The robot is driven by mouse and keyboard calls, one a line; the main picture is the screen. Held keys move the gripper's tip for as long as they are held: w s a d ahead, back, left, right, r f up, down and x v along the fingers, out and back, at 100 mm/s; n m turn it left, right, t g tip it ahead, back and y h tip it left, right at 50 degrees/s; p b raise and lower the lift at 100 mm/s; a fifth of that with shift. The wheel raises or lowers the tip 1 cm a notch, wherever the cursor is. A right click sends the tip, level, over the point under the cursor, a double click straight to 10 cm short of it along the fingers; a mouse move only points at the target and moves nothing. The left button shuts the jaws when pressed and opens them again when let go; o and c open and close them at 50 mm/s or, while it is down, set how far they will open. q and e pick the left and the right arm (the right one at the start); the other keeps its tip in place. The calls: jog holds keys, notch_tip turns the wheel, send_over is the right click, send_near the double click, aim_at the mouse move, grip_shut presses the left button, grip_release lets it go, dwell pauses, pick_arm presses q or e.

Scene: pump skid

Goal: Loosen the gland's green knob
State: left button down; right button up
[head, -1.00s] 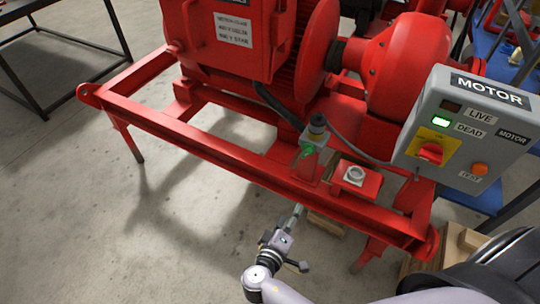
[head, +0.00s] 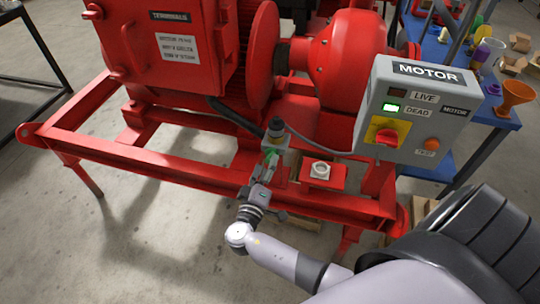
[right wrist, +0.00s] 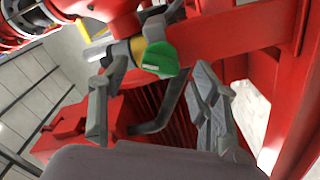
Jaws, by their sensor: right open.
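The gland (head: 275,129) with its dark top stands on a small grey bracket at the skid's front rail. Its green knob (head: 270,156) is partly hidden by my right gripper (head: 266,169) in the head view. In the right wrist view the green knob (right wrist: 160,60) shows clearly on a grey fitting with a yellowish band. My right gripper (right wrist: 152,88) is open, with one finger on each side of the picture and the knob beyond, between them. I see no contact with the knob. My left gripper is not in view.
The red skid frame (head: 180,171) runs under the gland, with a white nut-like fitting (head: 320,169) on a red plate beside it. A blue table (head: 490,115) is behind.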

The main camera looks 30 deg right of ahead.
aim_at(269, 160)
jog(key=shift+x, duration=2)
jog(key=shift+a, duration=0.1)
jog(key=shift+c, duration=0.3)
jog(key=c, duration=1.1)
